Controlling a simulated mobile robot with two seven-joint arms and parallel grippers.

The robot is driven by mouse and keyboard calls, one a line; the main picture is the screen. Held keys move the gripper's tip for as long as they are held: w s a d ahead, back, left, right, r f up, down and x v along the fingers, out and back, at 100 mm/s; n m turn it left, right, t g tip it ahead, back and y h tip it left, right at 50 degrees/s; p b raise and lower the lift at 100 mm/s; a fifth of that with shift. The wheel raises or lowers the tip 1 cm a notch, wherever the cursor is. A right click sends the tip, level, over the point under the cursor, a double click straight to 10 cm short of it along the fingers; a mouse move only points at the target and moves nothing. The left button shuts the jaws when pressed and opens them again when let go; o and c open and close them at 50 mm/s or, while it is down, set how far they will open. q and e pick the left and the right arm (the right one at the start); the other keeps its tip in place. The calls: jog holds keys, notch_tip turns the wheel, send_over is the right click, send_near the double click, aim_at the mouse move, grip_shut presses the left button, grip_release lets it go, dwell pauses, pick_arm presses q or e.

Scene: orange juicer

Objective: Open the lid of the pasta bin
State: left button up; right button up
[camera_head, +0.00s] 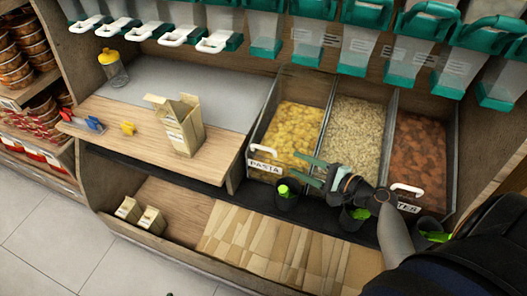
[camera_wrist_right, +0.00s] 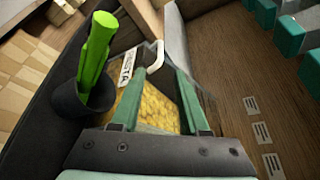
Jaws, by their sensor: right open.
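The pasta bin (camera_head: 290,130) is the leftmost of three bins in the head view, filled with yellow pasta, with a "PASTA" label on its front. Its white handle (camera_head: 262,151) is at the front left edge. A clear lid is hard to make out, but the bin looks covered. My right gripper (camera_head: 298,168) is open and empty, just right of the label and in front of the bin. In the right wrist view, the white handle (camera_wrist_right: 158,55) lies just beyond and between the spread green fingertips (camera_wrist_right: 160,72). My left gripper is not in view.
A black cup with a green-handled scoop (camera_head: 286,192) stands below the pasta bin, close to my gripper; it also shows in the wrist view (camera_wrist_right: 95,62). Two more bins (camera_head: 352,125) are to the right. A carton (camera_head: 180,122) stands on the wooden counter at left.

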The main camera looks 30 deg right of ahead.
aim_at(267, 150)
jog(key=x, duration=1.1)
jog(key=shift+w+a+b, duration=0.15)
jog(key=shift+w+b, duration=0.05)
jog(key=shift+b, duration=0.2)
grip_shut()
dwell(0.8)
